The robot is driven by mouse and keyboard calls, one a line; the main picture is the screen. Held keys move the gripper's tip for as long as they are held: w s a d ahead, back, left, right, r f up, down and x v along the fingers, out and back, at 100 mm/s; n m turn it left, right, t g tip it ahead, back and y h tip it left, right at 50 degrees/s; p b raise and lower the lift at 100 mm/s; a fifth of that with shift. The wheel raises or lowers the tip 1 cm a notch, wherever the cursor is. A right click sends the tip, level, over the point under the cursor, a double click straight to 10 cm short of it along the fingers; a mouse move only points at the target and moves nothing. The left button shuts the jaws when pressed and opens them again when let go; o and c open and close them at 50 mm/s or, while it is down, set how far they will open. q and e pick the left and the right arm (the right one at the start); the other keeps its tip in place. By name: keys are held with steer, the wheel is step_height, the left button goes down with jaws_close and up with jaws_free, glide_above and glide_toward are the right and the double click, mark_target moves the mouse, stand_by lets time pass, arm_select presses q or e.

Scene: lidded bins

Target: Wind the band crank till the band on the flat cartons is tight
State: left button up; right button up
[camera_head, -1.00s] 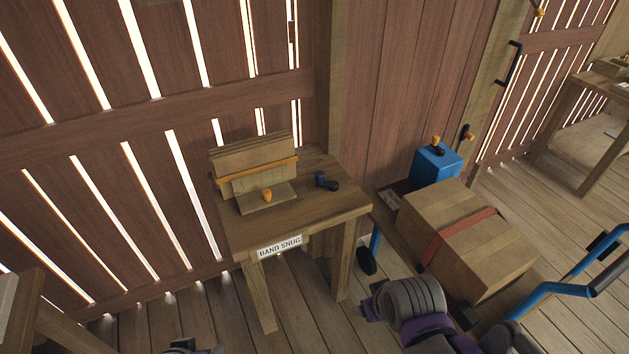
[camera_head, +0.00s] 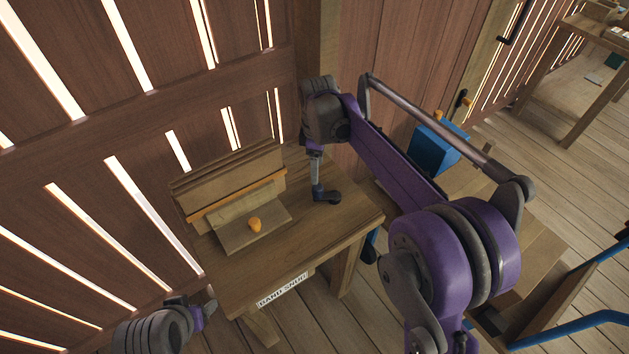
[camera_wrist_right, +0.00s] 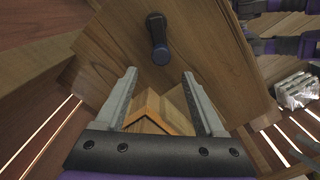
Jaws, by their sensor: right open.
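The dark crank (camera_head: 329,197) stands on the right part of the small wooden table (camera_head: 352,215); in the right wrist view it shows (camera_wrist_right: 159,40) just beyond the fingertips. My right gripper (camera_head: 318,186) points down at the crank. In its wrist view the fingers (camera_wrist_right: 160,74) are open, with the crank outside them. The flat cartons (camera_head: 225,178) lean upright at the table's back left, with an orange band (camera_head: 238,196) across them. I cannot tell how tight it is. My left gripper (camera_head: 207,308) is low at the left, its fingers unclear.
An orange knob (camera_head: 255,225) sits on a wooden piece in front of the cartons. A sign (camera_head: 283,289) reading "BAND SNUG" is on the table's front edge. A blue box (camera_head: 432,150) stands to the right. A slatted wooden wall (camera_head: 100,130) is behind the table.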

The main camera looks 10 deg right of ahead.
mark_target(317, 189)
step_height(317, 189, down, 10)
steer(key=shift+r, duration=0.1)
stand_by(0.4)
jaws_close()
